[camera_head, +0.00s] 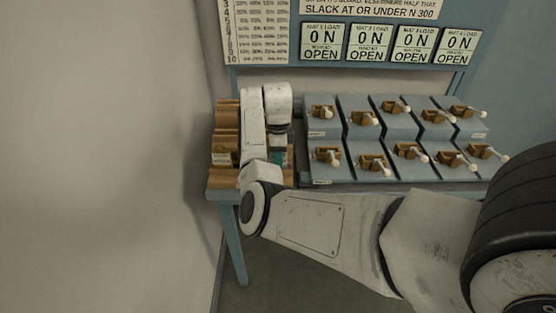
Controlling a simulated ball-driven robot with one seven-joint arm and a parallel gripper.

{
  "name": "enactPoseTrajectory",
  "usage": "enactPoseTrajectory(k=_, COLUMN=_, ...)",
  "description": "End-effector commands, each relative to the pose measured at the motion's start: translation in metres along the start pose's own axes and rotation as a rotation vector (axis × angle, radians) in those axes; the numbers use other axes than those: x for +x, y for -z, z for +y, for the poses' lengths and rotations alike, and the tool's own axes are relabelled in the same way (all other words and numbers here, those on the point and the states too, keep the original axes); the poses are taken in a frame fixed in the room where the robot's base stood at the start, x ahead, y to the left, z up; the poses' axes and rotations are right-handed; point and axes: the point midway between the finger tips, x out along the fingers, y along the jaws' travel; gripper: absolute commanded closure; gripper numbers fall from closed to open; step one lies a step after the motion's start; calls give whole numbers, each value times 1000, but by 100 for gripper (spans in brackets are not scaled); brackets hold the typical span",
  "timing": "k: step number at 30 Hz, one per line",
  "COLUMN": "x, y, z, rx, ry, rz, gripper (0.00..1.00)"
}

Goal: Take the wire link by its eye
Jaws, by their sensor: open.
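My gripper (278,158) points down at the end of my white arm, over the brown wooden rack at the left of the bench. My wrist and forearm cover much of it, and its fingertips are hard to make out. It is open. A small teal patch shows at its lower end; I cannot tell what it is. I cannot make out the wire link or its eye; it may be hidden behind my arm or too small to see.
The wooden rack (226,143) has stepped ledges. Right of it, two rows of grey sloped blocks (327,126) carry brown wooden pieces with white-knobbed levers. A board (340,42) behind shows several "0 N OPEN" signs. A wall (120,150) stands close at left.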

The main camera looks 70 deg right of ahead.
Motion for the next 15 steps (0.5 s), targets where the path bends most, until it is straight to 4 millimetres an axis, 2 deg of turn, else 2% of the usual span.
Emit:
enactPoseTrajectory(k=4, x=0, y=0, z=0, rx=0, ry=0, rz=0, gripper=58)
enactPoseTrajectory(k=15, x=0, y=0, z=0, rx=-1, ry=0, rz=0, gripper=94)
